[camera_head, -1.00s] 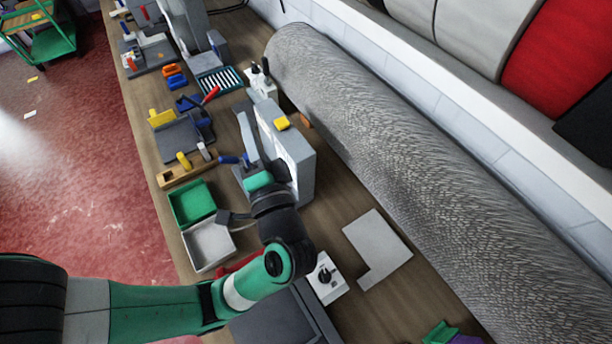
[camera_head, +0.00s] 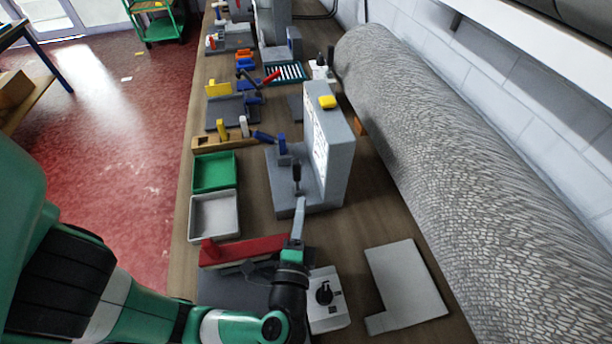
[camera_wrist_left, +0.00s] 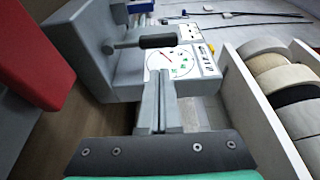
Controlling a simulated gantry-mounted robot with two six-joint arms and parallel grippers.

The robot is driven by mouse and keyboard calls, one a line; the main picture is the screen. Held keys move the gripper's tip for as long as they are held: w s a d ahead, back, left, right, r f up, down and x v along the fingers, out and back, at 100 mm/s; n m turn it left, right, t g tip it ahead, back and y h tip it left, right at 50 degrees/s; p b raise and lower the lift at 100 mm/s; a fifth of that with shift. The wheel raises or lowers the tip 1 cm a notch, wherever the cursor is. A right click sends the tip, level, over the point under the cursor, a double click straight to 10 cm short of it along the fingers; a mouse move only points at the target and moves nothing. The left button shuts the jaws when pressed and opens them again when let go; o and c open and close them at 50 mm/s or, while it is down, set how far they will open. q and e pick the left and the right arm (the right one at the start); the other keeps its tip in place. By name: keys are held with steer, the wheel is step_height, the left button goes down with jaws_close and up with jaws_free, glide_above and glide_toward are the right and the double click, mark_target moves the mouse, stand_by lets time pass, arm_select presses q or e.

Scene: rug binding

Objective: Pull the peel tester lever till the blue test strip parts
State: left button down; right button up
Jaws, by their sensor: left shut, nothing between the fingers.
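The grey peel tester (camera_head: 340,160) stands upright on the bench, with a yellow block on top. Its white dial face (camera_wrist_left: 172,62) shows in the left wrist view. A black-gripped lever (camera_wrist_left: 158,41) sticks out in front of the dial; its dark grip (camera_head: 297,174) shows in the head view. A small blue piece (camera_head: 282,146) is at the tester's left side; I cannot tell whether it is the test strip. My left gripper (camera_head: 302,203) is shut and empty, its fingertips just in front of the lever grip, seemingly apart from it. My right gripper is out of view.
A green tray (camera_head: 214,172) and a grey tray (camera_head: 214,216) lie left of the tester. A red-topped tool (camera_head: 240,250) and a white box with a black knob (camera_head: 326,297) are near my left arm. A large rolled rug (camera_head: 440,150) borders the right side.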

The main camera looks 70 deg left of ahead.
mark_target(297, 178)
arm_select(q)
steer(key=x, duration=0.9)
steer(key=shift+a, duration=0.25)
steer(key=shift+w, duration=0.15)
steer(key=shift+a, duration=0.1)
